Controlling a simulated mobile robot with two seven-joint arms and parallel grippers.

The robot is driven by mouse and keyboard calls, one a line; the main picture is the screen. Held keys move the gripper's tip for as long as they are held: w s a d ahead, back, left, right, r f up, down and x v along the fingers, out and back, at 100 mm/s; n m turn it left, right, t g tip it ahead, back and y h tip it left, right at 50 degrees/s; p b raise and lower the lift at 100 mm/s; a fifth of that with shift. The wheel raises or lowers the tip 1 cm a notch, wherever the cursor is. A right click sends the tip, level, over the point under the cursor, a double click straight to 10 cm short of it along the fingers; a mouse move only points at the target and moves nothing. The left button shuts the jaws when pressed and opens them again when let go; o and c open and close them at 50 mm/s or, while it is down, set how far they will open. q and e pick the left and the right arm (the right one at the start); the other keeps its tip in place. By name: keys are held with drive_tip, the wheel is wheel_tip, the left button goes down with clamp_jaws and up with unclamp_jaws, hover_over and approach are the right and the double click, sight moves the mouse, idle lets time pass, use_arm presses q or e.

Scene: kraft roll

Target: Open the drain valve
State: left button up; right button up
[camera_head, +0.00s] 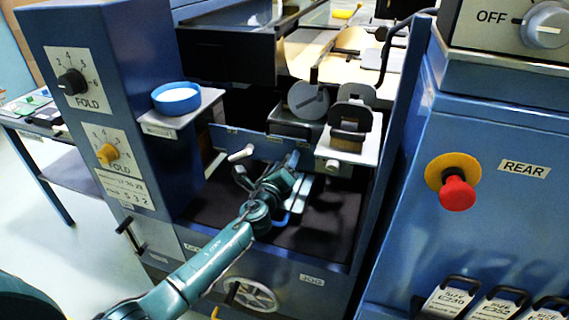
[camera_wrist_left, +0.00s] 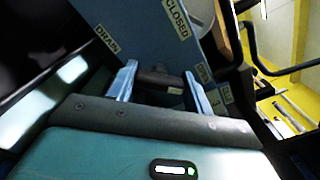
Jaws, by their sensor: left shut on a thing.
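My left gripper (camera_head: 291,160) reaches into the open bay of the blue machine. In the left wrist view its two light-blue fingers (camera_wrist_left: 160,76) stand either side of a dark, stubby handle (camera_wrist_left: 158,83) and are shut on it. Behind the handle is a blue plate (camera_wrist_left: 145,40), which also shows in the head view (camera_head: 225,136). On the plate are a "DRAIN" label (camera_wrist_left: 105,38) and a "CLOSED" label (camera_wrist_left: 177,18); smaller labels at the right are hard to read. In the head view the gripper hides the handle. My right gripper is not in view.
A white-ended lever (camera_head: 240,153) sticks out left of my gripper. A blue round dish (camera_head: 176,98) sits on a side shelf. A metal bracket shelf (camera_head: 350,155) is close on the right. A red stop button (camera_head: 457,193) is on the right cabinet.

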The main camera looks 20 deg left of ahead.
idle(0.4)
use_arm(q)
drive_tip(key=o, duration=1)
drive_tip(key=s, duration=0.8)
drive_tip(key=s+p, duration=0.1)
drive_tip(key=s, duration=0.4)
drive_tip(key=shift+s+a, duration=0.1)
drive_tip(key=shift+a, duration=0.15)
